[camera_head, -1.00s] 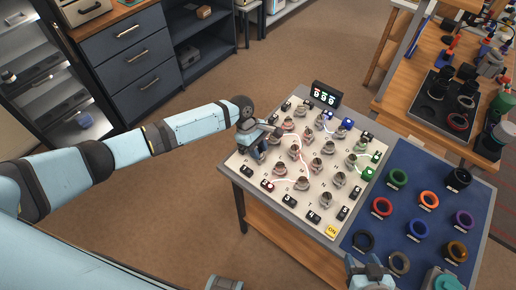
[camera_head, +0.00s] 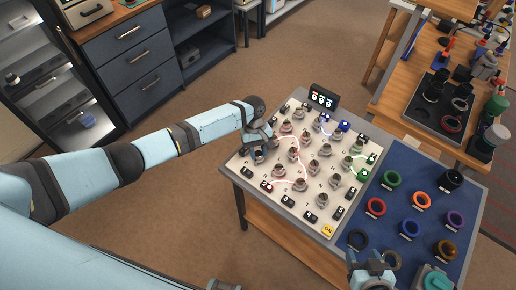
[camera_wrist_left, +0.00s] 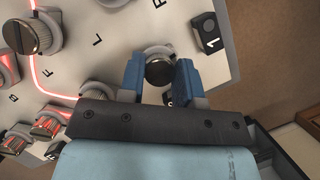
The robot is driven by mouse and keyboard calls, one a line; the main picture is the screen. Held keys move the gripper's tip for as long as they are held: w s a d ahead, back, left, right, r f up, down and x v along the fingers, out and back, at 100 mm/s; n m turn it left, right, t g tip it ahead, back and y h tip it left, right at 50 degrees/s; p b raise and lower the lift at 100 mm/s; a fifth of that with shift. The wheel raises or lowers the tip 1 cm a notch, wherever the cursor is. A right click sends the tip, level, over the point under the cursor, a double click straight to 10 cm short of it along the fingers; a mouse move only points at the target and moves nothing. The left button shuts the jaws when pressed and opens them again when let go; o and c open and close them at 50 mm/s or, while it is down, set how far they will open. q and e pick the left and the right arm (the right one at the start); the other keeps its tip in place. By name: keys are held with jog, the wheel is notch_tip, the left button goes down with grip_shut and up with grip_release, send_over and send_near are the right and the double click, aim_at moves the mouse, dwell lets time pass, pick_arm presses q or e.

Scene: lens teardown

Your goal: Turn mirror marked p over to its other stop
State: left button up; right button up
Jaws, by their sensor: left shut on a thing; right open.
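A white board (camera_head: 243,167) carries several round mirror knobs on grey mounts, with letters beside them. My left gripper (camera_head: 259,153) is over the board's left part. In the left wrist view its two blue fingers (camera_wrist_left: 158,76) are shut on a dark round mirror knob (camera_wrist_left: 159,71), one finger on each side. A letter beside this knob is mostly hidden by the gripper, so I cannot read it. My right gripper (camera_head: 371,272) is open and empty at the bottom of the head view, near the blue mat's front edge.
A black display (camera_head: 322,97) stands at the board's back edge. Black numbered blocks line the rim, one marked 1 (camera_wrist_left: 208,33). A blue mat (camera_head: 396,238) with coloured rings lies to the right. Neighbouring knobs (camera_wrist_left: 35,37) stand close. A red beam (camera_wrist_left: 33,70) crosses the board.

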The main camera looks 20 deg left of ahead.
pick_arm(q)
jog(key=m+y, duration=0.1)
jog(key=m, duration=0.1)
jog(key=m+y+p, duration=0.1)
jog(key=m, duration=0.2)
jog(key=shift+d+r+m+g, duration=0.1)
jog(key=shift+m+g, duration=0.2)
jog(key=shift+g, duration=0.1)
jog(key=m+y+p, duration=0.1)
jog(key=m+y, duration=0.1)
jog(key=m, duration=0.2)
jog(key=shift+m, duration=0.4)
jog(key=shift+p, duration=0.3)
jog(key=o, duration=0.9)
jog(key=shift+b+v, duration=0.8)
jog(key=shift+v, duration=6.05)
jog(key=shift+s+d, duration=0.15)
jog(key=shift+d, duration=0.05)
